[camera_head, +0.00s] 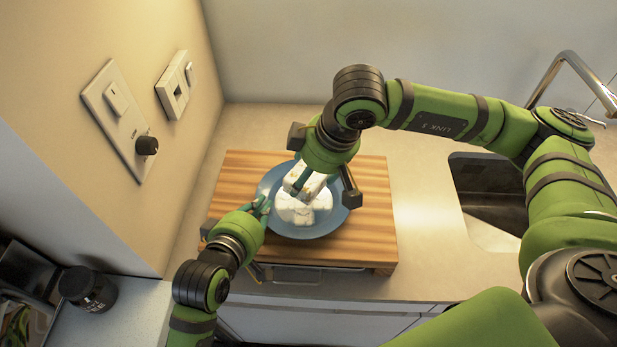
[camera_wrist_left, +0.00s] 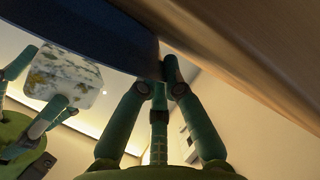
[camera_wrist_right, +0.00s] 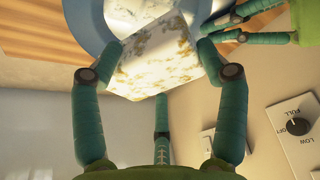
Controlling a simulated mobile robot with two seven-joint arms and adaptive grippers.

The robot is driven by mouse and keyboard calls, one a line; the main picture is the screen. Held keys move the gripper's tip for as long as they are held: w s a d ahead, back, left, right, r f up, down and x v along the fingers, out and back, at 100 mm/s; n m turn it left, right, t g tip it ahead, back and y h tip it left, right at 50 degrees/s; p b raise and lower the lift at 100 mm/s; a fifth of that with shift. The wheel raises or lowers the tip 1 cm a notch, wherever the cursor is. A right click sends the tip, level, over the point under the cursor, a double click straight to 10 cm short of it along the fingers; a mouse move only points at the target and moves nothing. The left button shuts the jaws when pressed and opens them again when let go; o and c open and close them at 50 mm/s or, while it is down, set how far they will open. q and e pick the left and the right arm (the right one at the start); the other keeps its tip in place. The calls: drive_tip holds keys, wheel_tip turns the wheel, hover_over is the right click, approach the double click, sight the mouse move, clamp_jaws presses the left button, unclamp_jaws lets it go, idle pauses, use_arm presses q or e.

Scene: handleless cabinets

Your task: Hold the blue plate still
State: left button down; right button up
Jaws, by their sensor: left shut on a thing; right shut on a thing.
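The blue plate (camera_head: 334,220) lies on a wooden cutting board (camera_head: 375,235). My left gripper (camera_head: 263,207) is shut on the plate's left rim; the left wrist view shows its fingers at the edge of the plate (camera_wrist_left: 100,28). My right gripper (camera_wrist_right: 158,52) is shut on a white block with brownish-green mottling (camera_wrist_right: 155,65), over the plate. The block also shows in the head view (camera_head: 309,183) and the left wrist view (camera_wrist_left: 62,78). Another white piece (camera_head: 300,212) lies on the plate below it. My right gripper partly hides the plate's far side in the head view.
Wall panels with switches and a dark knob (camera_head: 146,145) are at the left. A sink (camera_head: 490,180) with a faucet (camera_head: 567,60) is at the right. A dark jar (camera_head: 88,288) stands at the lower left. The counter between board and sink is clear.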

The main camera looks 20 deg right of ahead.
use_arm(q)
drive_tip(key=c, duration=1.3)
unclamp_jaws()
drive_tip(key=shift+d+r, duration=0.1)
drive_tip(key=shift+f, duration=0.2)
drive_tip(key=v, duration=1.2)
drive_tip(key=shift+r, duration=0.25)
drive_tip(key=shift+s, duration=0.1)
